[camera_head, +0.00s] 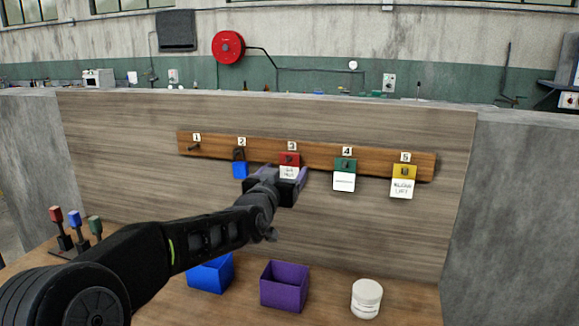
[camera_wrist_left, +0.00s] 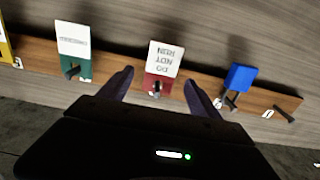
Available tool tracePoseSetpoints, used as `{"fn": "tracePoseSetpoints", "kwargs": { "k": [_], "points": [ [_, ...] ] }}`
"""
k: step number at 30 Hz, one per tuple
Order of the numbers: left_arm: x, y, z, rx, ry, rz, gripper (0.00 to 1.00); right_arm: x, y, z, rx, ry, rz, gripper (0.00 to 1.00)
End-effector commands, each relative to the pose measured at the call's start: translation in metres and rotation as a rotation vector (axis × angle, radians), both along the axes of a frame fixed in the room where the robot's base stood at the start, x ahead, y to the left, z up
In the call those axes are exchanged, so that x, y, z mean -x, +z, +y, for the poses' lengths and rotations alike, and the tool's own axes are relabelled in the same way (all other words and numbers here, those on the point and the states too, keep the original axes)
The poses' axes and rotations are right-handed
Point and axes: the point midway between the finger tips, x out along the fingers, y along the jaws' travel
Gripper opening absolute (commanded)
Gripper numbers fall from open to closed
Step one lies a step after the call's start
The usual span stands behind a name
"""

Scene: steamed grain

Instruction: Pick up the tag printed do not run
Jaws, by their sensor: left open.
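The tag printed "DO NOT RUN" has a red top and a white lower part. It hangs at position 3 on the wooden rail, and in the head view (camera_head: 289,171) my gripper partly covers it. In the left wrist view the tag (camera_wrist_left: 163,62) appears upside down, with its text readable and its red part on the peg. My left gripper (camera_head: 287,178) is open in front of the tag. In the left wrist view its fingers (camera_wrist_left: 157,82) stand on either side of the tag, with a gap on both sides. My right gripper is not in view.
The rail (camera_head: 218,144) also holds a blue item (camera_head: 240,170) at 2, a green-and-white tag (camera_head: 344,180) at 4 and a yellow-and-white tag (camera_head: 403,187) at 5. Peg 1 is bare. Below stand a blue box (camera_head: 211,275), a purple box (camera_head: 284,292) and a white jar (camera_head: 367,300).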

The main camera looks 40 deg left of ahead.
Motion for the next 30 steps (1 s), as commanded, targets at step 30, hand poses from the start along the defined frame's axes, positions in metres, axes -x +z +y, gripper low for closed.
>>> {"fn": "tracePoseSetpoints", "kwargs": {
  "k": [30],
  "points": [
    [-0.026, 0.001, 0.01, 0.0, 0.0, 0.0, 0.59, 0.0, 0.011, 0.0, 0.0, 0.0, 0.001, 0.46]
  ]
}}
